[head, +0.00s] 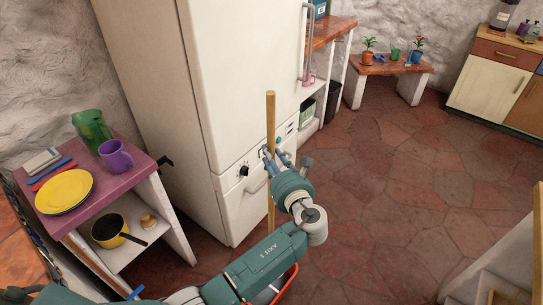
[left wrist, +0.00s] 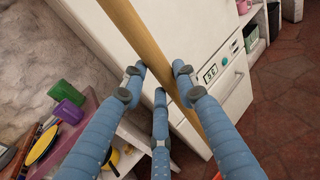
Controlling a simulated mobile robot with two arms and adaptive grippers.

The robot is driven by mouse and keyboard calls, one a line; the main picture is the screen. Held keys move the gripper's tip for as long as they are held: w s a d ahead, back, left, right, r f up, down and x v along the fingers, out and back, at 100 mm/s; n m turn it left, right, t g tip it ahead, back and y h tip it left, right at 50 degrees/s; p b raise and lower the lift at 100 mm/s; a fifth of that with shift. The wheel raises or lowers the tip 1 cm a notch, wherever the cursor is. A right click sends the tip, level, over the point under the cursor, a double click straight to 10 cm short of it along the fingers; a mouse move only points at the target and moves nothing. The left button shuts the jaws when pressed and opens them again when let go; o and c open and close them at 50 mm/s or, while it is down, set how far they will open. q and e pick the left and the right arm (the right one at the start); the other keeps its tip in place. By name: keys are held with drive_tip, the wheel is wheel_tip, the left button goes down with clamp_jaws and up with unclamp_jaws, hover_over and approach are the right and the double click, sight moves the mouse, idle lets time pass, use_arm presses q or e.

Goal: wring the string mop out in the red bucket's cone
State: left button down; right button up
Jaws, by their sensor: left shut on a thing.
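The string mop's wooden handle (head: 271,115) stands nearly upright in front of the white fridge. My left gripper (head: 277,156) is shut around it below its top end. In the left wrist view the handle (left wrist: 137,28) runs slantwise between the blue fingers of the left gripper (left wrist: 160,82). The mop's strings are hidden behind my left arm or out of view. A curved red edge (head: 287,284) shows beside my forearm at the bottom of the head view, perhaps the red bucket's; its cone cannot be made out. My right gripper is not in view.
The fridge (head: 235,85) stands close behind the handle. At left a purple-topped shelf unit (head: 130,155) holds a yellow plate (head: 64,192), a purple mug (head: 116,156) and a green jug (head: 91,130). Open tiled floor (head: 400,190) lies to the right. A low bench (head: 400,66) stands behind.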

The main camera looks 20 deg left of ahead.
use_arm(q)
wheel_tip(320, 180, down, 8)
drive_tip(key=b, duration=0.5)
idle(1.5)
drive_tip(key=shift+s+f, duration=0.25)
drive_tip(key=shift+f, duration=0.1)
idle(1.2)
drive_tip(key=shift+r, duration=0.1)
